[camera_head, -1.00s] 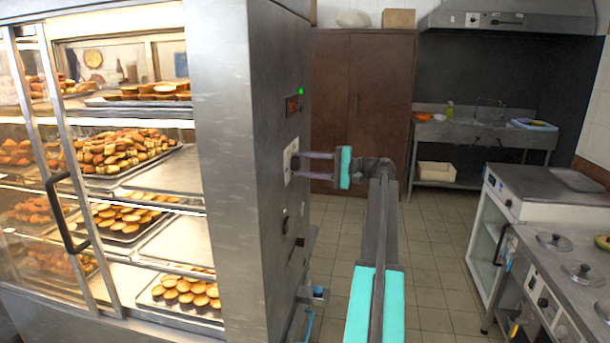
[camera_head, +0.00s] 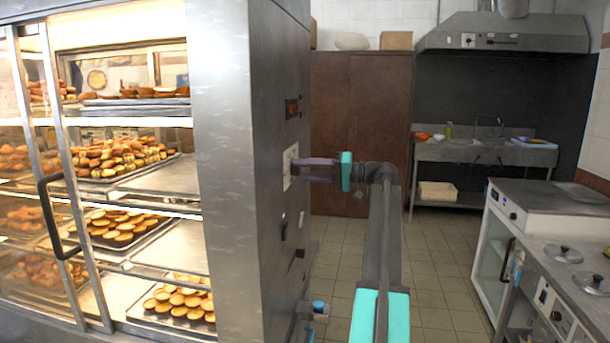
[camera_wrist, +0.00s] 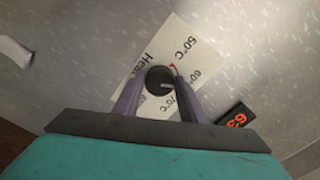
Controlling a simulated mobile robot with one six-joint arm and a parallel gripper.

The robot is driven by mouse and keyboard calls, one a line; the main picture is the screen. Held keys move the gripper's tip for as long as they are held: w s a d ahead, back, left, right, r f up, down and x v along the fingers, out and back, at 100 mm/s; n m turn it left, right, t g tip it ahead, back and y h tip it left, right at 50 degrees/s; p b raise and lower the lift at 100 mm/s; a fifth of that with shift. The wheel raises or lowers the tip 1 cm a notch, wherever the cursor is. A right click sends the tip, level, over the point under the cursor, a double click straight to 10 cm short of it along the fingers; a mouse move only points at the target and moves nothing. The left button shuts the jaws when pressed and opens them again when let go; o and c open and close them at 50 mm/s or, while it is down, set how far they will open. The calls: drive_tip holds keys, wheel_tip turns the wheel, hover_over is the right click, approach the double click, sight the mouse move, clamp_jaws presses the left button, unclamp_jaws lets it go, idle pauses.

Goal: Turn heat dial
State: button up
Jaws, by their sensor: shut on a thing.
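The heat dial (camera_wrist: 159,80) is a round black knob on a pale label marked "Heat", with 50°C, 60 and 70°C printed around it. It sits on the grey metal side panel of the warming cabinet (camera_head: 222,150). My gripper (camera_wrist: 153,83) has a finger on each side of the dial and is shut on it. In the head view my gripper (camera_head: 297,168) reaches left to the pale label (camera_head: 289,166) on the panel; the dial itself is hard to make out there. A red digital display (camera_wrist: 236,121) reads about 63, partly cut by shadow and angle.
The cabinet holds trays of pastries (camera_head: 122,158) behind glass doors with a black handle (camera_head: 50,215). Other small fittings (camera_head: 300,219) sit lower on the panel. A counter with pots (camera_head: 565,254) stands at right. Tiled floor (camera_head: 440,270) is open between.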

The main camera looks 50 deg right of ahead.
idle(0.3)
drive_tip(key=o, duration=1)
drive_tip(key=v, duration=1.3)
drive_tip(key=shift+s+d+b, duration=0.2)
drive_tip(key=shift+s+b, duration=0.15)
drive_tip(key=shift+b, duration=0.05)
